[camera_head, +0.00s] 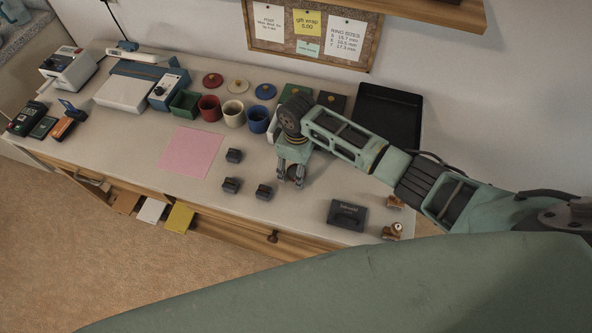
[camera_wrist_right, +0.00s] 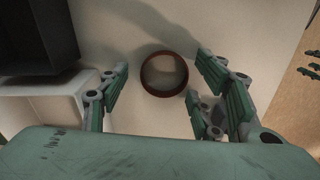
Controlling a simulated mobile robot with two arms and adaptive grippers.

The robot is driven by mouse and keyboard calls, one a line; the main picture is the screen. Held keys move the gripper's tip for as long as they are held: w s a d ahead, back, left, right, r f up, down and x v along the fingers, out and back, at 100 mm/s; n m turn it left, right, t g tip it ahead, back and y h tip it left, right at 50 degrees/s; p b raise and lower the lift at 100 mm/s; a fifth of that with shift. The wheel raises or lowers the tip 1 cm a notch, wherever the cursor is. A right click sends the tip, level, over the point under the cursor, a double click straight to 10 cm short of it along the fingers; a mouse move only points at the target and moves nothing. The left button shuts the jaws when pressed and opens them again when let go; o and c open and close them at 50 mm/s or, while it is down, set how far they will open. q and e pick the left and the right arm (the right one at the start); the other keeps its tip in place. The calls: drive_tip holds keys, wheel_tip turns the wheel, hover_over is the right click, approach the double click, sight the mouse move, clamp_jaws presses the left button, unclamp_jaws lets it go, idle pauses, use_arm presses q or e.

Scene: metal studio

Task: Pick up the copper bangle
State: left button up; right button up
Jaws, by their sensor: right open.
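The copper bangle (camera_wrist_right: 164,74) is a reddish-brown ring in the right wrist view, on the pale tabletop, between and a little beyond the fingers of my right gripper (camera_wrist_right: 165,88). The fingers are apart and not touching it. In the head view my right gripper (camera_head: 293,180) points down over the middle of the table, with the bangle showing small and dark between its fingers. My left gripper is in neither view.
A black tray (camera_head: 388,112) lies behind my right arm. Red, cream and blue cups (camera_head: 233,114) stand at the back left of the gripper. Small dark blocks (camera_head: 231,185) and a dark stand (camera_head: 347,215) sit nearby. A pink sheet (camera_head: 192,152) lies left.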

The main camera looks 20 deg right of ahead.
drive_tip(key=shift+s, duration=0.1)
drive_tip(key=c, duration=1.1)
drive_tip(key=shift+c, duration=0.2)
